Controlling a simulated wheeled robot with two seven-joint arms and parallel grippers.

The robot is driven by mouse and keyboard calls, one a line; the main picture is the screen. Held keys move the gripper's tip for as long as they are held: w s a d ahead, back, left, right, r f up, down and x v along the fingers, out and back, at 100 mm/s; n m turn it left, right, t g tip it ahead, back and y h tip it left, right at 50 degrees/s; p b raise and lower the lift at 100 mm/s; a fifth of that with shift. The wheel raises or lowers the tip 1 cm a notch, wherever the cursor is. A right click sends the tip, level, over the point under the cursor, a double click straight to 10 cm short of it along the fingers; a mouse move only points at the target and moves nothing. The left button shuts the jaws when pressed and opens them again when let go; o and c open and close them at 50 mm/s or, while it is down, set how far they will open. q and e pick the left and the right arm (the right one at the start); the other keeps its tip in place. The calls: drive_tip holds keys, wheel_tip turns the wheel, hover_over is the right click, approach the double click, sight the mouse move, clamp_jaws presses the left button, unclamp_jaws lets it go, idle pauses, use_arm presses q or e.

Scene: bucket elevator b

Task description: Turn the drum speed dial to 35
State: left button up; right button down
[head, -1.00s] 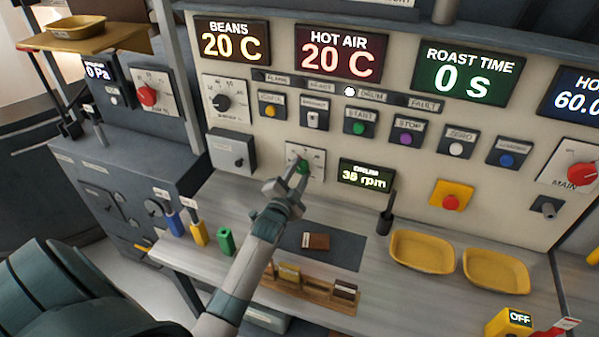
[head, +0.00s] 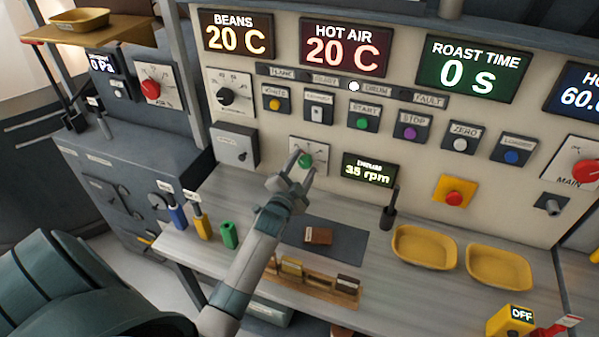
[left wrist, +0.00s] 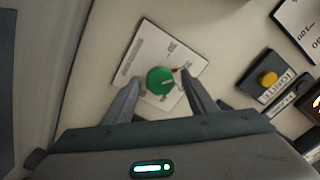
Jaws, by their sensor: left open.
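The drum speed dial (head: 306,160) is a green knob on a white scale plate, low on the cream panel. It also shows in the left wrist view (left wrist: 160,80), with a red mark at its upper right edge. The drum display (head: 369,170) to its right reads 35 rpm. My left gripper (head: 293,178) is open in front of the dial. In the left wrist view the fingers (left wrist: 158,88) stand apart on either side of the knob, with gaps between. My right gripper is not in view.
Start (head: 364,124) and stop (head: 411,132) buttons sit above the display. A grey box (head: 233,146) juts out left of the dial. Below are a bench with yellow trays (head: 421,247), a dark mat (head: 345,240) and a black-handled tool (head: 389,214).

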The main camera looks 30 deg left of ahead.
use_arm(q)
drive_tip(key=shift+s+f, duration=0.1)
drive_tip(key=shift+s+d+b, duration=0.15)
drive_tip(key=shift+s+b, duration=0.25)
drive_tip(key=shift+s, duration=0.15)
drive_tip(key=b+v, duration=0.4)
drive_tip(key=v, duration=0.6)
drive_tip(key=shift+s, duration=0.35)
drive_tip(key=shift+w, duration=0.1)
